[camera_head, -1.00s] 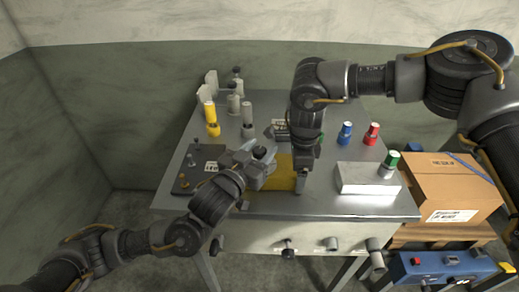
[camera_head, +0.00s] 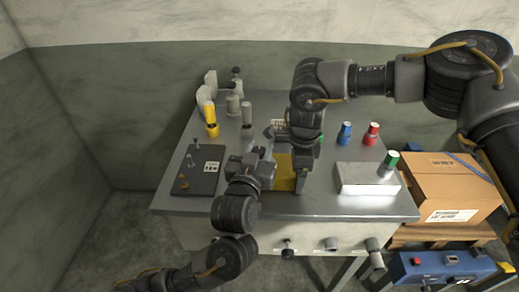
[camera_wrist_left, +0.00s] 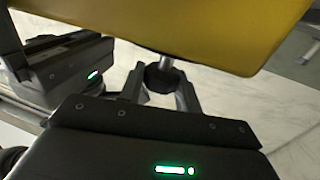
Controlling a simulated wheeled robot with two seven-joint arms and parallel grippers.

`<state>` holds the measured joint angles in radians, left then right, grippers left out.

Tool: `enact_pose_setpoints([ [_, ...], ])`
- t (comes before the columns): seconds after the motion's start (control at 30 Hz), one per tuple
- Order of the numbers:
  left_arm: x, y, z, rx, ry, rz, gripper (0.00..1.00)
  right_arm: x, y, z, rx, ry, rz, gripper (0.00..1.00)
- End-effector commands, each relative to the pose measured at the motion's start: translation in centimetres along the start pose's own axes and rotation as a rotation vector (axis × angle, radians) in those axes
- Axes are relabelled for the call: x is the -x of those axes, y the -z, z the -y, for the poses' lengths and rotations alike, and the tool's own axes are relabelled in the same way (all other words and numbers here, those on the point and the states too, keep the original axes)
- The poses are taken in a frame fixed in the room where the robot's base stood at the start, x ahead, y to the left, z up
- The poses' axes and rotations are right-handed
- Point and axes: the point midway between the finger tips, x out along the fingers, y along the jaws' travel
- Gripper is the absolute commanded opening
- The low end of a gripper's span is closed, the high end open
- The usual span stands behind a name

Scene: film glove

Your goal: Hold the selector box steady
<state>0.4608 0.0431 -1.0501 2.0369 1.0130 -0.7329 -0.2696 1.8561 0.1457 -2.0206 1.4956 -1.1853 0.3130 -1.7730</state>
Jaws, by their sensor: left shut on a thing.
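A yellow box (camera_head: 284,174), which I take as the selector box, stands on the metal table between my two grippers. It fills the top of the left wrist view (camera_wrist_left: 190,28). A dark knob (camera_wrist_left: 160,78) on a short metal shaft sticks out of it. My left gripper (camera_head: 266,170) is at the box's left side; in the wrist view its fingers (camera_wrist_left: 161,92) are shut on the knob. My right gripper (camera_head: 301,184) points down at the box's right side and also shows in the wrist view (camera_wrist_left: 68,68). Whether it grips the box is hidden.
A dark plate (camera_head: 199,172) with small posts lies at left on the table (camera_head: 330,206). Yellow (camera_head: 211,121), blue (camera_head: 345,133) and red (camera_head: 371,133) capped pieces stand behind. A pale block (camera_head: 368,180) and green-capped piece (camera_head: 390,163) are at right. A carton (camera_head: 450,190) stands beside the table.

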Motion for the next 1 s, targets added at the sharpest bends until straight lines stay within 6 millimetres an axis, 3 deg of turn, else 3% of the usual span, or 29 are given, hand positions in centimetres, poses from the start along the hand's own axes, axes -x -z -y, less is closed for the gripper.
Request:
enact_pose_setpoints([
  [0.27, 0.0, 0.1, -0.1, -0.002, 0.0, -0.003, 0.11, -0.1, -0.1, 0.0, -0.001, 0.001, 0.001, 0.46],
  [0.3, 0.0, 0.1, -0.1, -0.002, 0.0, -0.003, 0.35, -0.1, -0.1, 0.0, -0.001, 0.001, 0.001, 0.46],
  [0.47, 0.0, 0.1, -0.1, -0.002, 0.0, -0.001, 0.54, 0.0, -0.1, 0.0, -0.001, 0.001, 0.001, 0.46],
  [0.77, 0.2, 0.0, -0.1, -0.002, 0.001, 0.001, 0.54, 0.0, 0.0, 0.0, -0.001, 0.001, 0.001, 0.46],
  [1.0, 3.6, -0.1, -0.1, 0.006, 0.0, 0.003, 0.54, 0.0, 0.0, 0.0, -0.001, 0.001, 0.001, 0.46],
])
